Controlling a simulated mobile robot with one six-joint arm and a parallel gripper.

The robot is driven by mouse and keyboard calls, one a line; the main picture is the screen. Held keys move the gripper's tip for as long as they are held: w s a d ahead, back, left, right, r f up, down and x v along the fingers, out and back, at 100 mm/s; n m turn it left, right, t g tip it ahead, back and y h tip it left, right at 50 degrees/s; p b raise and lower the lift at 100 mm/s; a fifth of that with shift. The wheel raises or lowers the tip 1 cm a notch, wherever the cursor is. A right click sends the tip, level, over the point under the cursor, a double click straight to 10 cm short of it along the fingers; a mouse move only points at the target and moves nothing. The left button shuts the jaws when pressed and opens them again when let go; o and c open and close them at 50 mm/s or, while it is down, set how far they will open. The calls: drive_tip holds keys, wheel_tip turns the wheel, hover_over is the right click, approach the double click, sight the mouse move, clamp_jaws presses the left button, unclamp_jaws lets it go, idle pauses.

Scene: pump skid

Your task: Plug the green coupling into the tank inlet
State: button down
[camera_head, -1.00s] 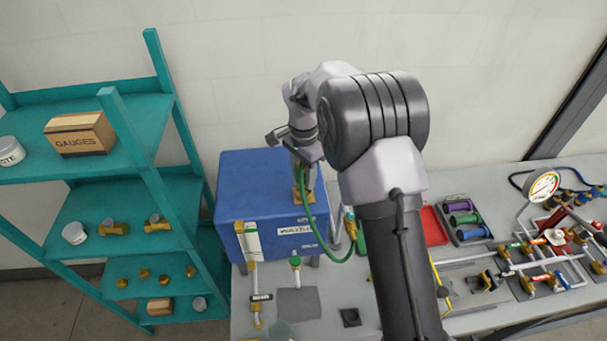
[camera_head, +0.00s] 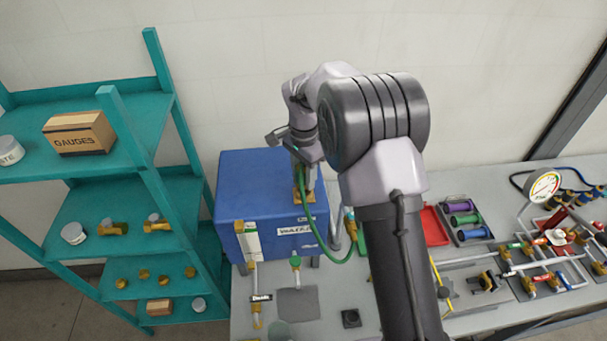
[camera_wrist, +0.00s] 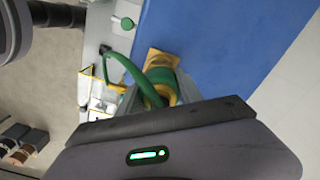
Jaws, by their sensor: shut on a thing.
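The blue tank (camera_head: 250,185) stands on the bench, and its top fills much of the wrist view (camera_wrist: 225,45). A brass tank inlet (camera_wrist: 157,57) sits at the tank's edge. My gripper (camera_wrist: 160,97) is shut on the green coupling (camera_wrist: 161,77), which is right at the brass inlet. The fingers and the camera angle hide the joint, so I cannot tell how deep the coupling sits. A green hose (camera_head: 318,238) loops from the coupling down to the right.
A teal shelf (camera_head: 150,170) with brass fittings and a gauges box (camera_head: 79,133) stands left of the tank. A red tray (camera_head: 433,226), spools (camera_head: 465,219) and a pipe assembly with a gauge (camera_head: 543,187) lie right. A green-capped fitting (camera_head: 295,262) stands before the tank.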

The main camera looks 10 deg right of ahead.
drive_tip(key=shift+f+b, duration=1.3)
drive_tip(key=shift+f, duration=0.25)
drive_tip(key=c, duration=0.7)
unclamp_jaws()
drive_tip(key=shift+r, duration=0.1)
wheel_tip(320, 180, up, 17)
drive_tip(key=shift+r+p, duration=0.2)
drive_tip(key=shift+p, duration=0.25)
drive_tip(key=shift+f, duration=0.1)
